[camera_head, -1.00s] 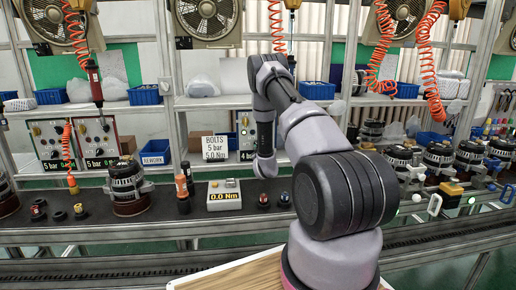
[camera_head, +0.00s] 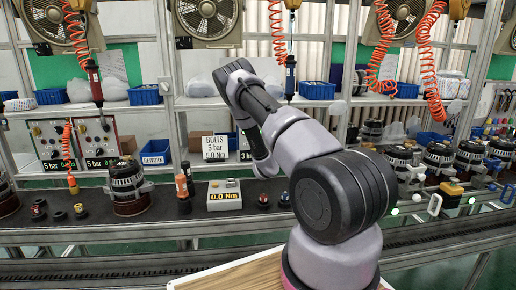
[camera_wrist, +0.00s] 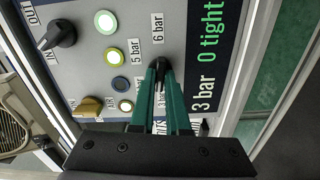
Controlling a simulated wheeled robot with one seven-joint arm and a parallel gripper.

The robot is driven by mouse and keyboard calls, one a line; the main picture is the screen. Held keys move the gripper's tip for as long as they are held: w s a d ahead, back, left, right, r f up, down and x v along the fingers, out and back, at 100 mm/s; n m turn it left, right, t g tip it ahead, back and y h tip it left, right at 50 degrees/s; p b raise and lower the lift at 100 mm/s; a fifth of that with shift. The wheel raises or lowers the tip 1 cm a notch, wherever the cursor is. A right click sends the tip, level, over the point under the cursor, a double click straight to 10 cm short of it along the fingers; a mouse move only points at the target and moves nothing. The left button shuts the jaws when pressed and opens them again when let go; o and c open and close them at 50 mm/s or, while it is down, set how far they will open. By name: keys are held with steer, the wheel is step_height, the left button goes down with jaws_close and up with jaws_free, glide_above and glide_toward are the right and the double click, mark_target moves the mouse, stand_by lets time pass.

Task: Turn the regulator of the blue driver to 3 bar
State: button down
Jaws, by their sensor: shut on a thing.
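In the wrist view my gripper (camera_wrist: 160,74) has its green fingers closed around the black regulator knob (camera_wrist: 158,62) on a grey panel (camera_wrist: 190,28). Marks for 5 bar and 6 bar show beside the knob; the fingers hide part of the scale. The dark display (camera_wrist: 205,82) reads "3 bar" and "0 tight". In the head view this panel's display (camera_head: 244,155) is partly behind my arm and shows a 3. The blue driver (camera_head: 290,78) hangs on an orange coiled hose above. My gripper is hidden in the head view.
The panel also has a black switch (camera_wrist: 60,34), lit buttons (camera_wrist: 106,23) and a brass part (camera_wrist: 88,106). A sign (camera_head: 215,148) reads "BOLTS 5 bar 5.0 Nm". Two similar panels (camera_head: 97,140) at left show 5 bar. A tester (camera_head: 224,196) reads 0.0 Nm.

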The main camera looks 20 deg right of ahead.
steer(key=shift+n, duration=0.7)
steer(key=c, duration=0.9)
jaws_free()
steer(key=v, duration=1.1)
steer(key=shift+w, duration=0.1)
